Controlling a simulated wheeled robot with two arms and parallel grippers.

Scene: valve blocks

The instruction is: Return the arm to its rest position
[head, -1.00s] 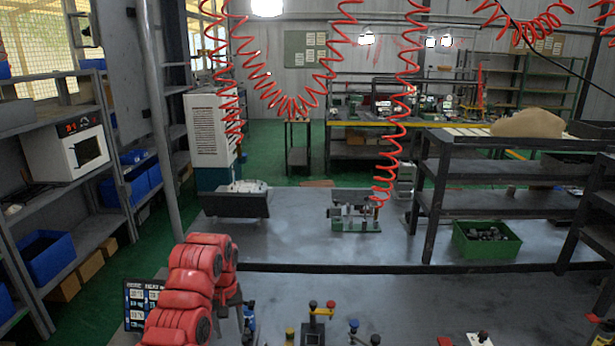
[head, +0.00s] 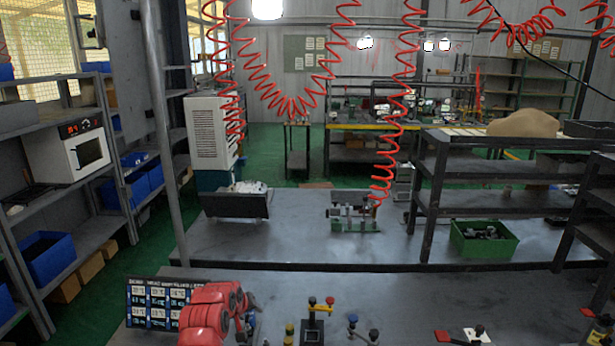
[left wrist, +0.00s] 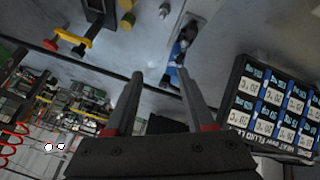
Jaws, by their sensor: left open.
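My left arm (head: 215,308), red and bent, is low at the left front of the near bench in the head view. My left gripper (left wrist: 160,88) shows in the left wrist view with its two dark fingers apart and nothing between them. A blue valve part (left wrist: 178,48) shows beyond the fingertips; whether they touch it is unclear. A valve block with a red and yellow handle (head: 314,308) stands to the right of the arm. It also shows in the left wrist view (left wrist: 72,42). My right gripper is not in view.
A dark board of blue and white labels (head: 150,308) stands beside my arm, partly covered by it. Blue-knobbed valve parts (head: 354,326) and a red piece (head: 442,336) sit farther right. A dark shelf rack (head: 480,172) rises at the right. The bench behind the valves is mostly clear.

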